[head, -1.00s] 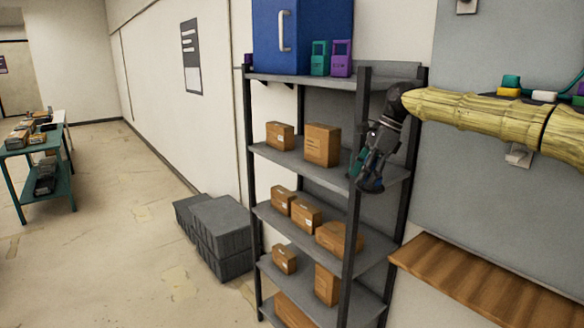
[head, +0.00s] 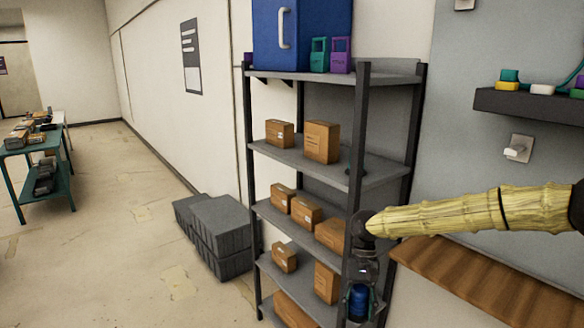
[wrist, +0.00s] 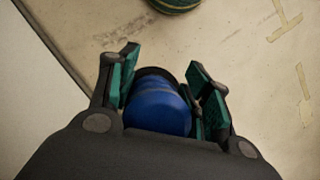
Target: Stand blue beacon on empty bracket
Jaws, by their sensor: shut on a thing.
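The blue beacon (wrist: 157,108) is between the teal-padded fingers of my gripper (wrist: 164,65) in the wrist view. In the head view my gripper (head: 358,305) hangs low in front of the shelf rack's right front post, and the blue beacon (head: 358,301) shows between its fingers. My gripper is shut on the beacon. A small pale bracket (head: 516,149) with nothing on it is on the grey wall panel at the right, above and to the right of my gripper. Another pale fitting (head: 466,5) is cut off at the top edge.
The metal shelf rack (head: 310,76) holds several brown boxes, with a blue cabinet (head: 300,35) on top. A dark wall shelf (head: 530,104) carries small coloured devices. A wooden ledge (head: 480,290) lies below the bracket. The wrist view shows floor and a partly cut-off striped round object (wrist: 176,4).

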